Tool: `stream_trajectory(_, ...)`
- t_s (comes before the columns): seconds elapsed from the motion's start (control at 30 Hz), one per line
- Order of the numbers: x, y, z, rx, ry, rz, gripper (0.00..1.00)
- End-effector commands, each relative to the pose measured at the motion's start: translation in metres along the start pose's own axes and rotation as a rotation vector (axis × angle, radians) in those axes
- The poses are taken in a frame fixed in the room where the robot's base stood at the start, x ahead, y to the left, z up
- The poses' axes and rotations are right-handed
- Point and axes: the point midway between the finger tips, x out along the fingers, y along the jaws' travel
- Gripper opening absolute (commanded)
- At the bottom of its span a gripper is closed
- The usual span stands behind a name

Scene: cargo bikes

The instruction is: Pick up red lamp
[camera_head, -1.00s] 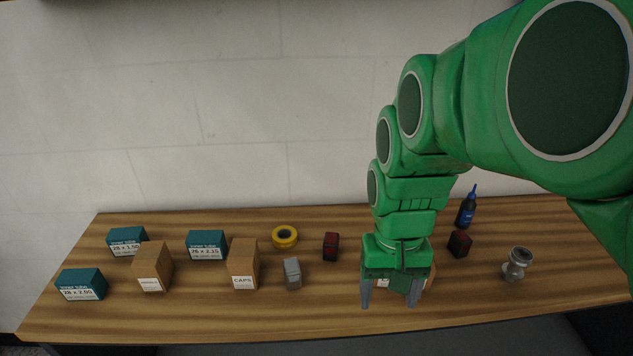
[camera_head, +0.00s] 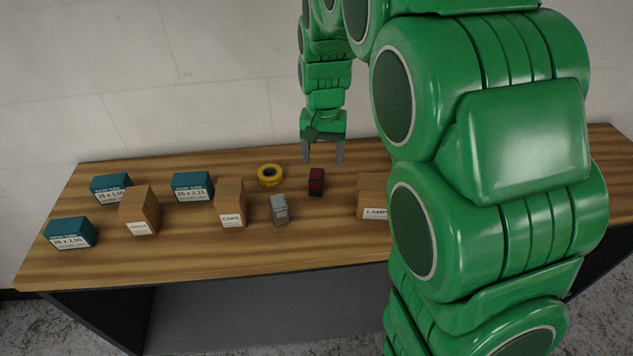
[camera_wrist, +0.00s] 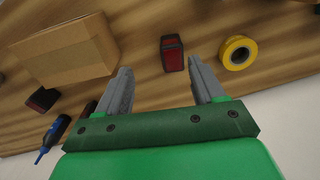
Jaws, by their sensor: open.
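The red lamp (camera_head: 317,181) is a small dark red and black block standing on the wooden table, right of the yellow tape roll. In the wrist view the red lamp (camera_wrist: 172,53) lies ahead of the space between the fingers, nearer the right finger. My gripper (camera_head: 323,156) is open and empty, above and slightly behind the lamp, apart from it. In the wrist view my gripper (camera_wrist: 162,80) shows both grey fingers spread wide. Another dark red block (camera_wrist: 42,99) lies at the left of the wrist view.
The yellow tape roll (camera_head: 270,175) and a grey box (camera_head: 279,209) stand near the lamp. A cardboard LAMP box (camera_head: 372,196) is to its right, partly behind my arm. Teal and brown boxes fill the left. A wall stands behind.

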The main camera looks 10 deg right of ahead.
Motion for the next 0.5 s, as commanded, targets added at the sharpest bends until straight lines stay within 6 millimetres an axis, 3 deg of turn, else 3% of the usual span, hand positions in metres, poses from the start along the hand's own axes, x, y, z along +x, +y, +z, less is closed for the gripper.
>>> stream_trajectory(0.2,0.012,-0.013,-0.021,0.014,0.008,-0.003,0.68)
stream_trajectory(0.5,0.033,-0.015,-0.023,0.016,0.005,-0.003,0.68)
